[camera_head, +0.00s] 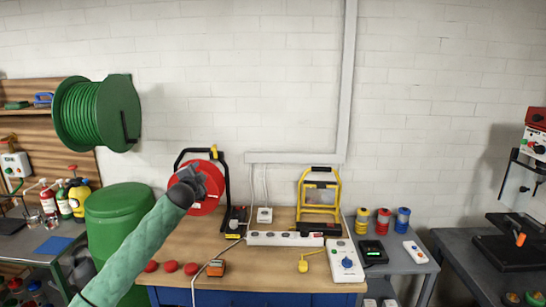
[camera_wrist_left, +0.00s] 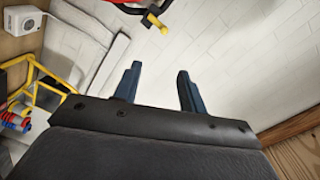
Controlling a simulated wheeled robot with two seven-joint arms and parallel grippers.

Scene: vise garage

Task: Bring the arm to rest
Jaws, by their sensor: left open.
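My left arm comes in from the lower left in the head view, in a green sleeve. Its dark gripper (camera_head: 190,178) is raised in front of the red cable reel (camera_head: 207,205) and hides part of it. In the left wrist view the two dark blue fingers of the left gripper (camera_wrist_left: 157,85) stand apart with nothing between them, against the white wall. I cannot tell how far the gripper is from the reel. My right gripper does not show in either view.
A wooden workbench (camera_head: 270,268) holds a yellow-framed work light (camera_head: 319,200), a white power strip (camera_head: 285,239) and red discs (camera_head: 170,266). A green barrel (camera_head: 115,205) stands left of the bench. Spools (camera_head: 383,220) stand on a grey table to the right.

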